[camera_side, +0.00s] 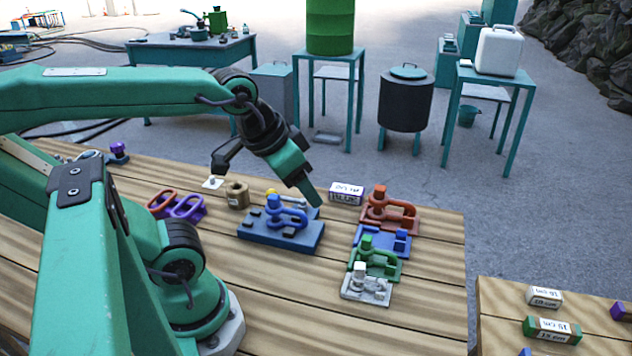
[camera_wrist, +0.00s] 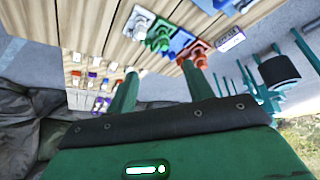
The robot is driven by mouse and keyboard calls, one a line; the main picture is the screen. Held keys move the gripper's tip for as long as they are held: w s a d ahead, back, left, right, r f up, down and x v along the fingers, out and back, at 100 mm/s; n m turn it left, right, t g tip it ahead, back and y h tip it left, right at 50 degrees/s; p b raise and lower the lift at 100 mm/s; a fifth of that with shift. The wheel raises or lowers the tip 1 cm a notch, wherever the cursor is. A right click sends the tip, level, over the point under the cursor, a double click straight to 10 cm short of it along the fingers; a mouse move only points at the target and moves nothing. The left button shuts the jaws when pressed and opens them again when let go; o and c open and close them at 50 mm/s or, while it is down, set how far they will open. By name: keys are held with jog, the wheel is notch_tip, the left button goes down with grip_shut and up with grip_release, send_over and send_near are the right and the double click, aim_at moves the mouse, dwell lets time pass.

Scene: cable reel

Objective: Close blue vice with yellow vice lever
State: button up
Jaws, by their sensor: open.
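The large blue vice (camera_side: 262,235) sits on the wooden bench in the side view, with a blue loop-shaped part on top. A yellow knob, apparently the end of the yellow vice lever (camera_side: 271,191), shows at its far side with a grey rod beside it. Part of a blue thing, probably this vice, shows at the top edge of the wrist view (camera_wrist: 212,5). My gripper (camera_side: 312,202) hangs above and beyond the vice, pointing down and right. In the wrist view its two green fingers (camera_wrist: 160,80) are apart with nothing between them. The vice's jaw gap is unclear.
Red (camera_side: 390,211), small blue (camera_side: 384,241), green (camera_side: 375,264) and white (camera_side: 366,287) clamps stand in a row to the right. The front bench is clear.

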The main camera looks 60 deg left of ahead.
jog(key=a+n, duration=0.1)
jog(key=n+g+y, duration=0.2)
jog(key=n+g, duration=0.2)
jog(key=n, duration=2)
send_over(270, 190)
jog(key=s, duration=0.1)
jog(key=s+d+f+x, duration=0.1)
jog(key=s+d+x, duration=0.1)
jog(key=x, duration=1)
jog(key=shift+d+r, duration=0.15)
jog(key=shift+d, duration=0.3)
jog(key=shift+d+x, duration=0.15)
jog(key=shift+x, duration=1.8)
jog(key=shift+d+x, duration=0.15)
jog(key=shift+x, duration=1.75)
jog(key=shift+w, duration=0.15)
jog(key=shift+m, duration=0.3)
grip_shut()
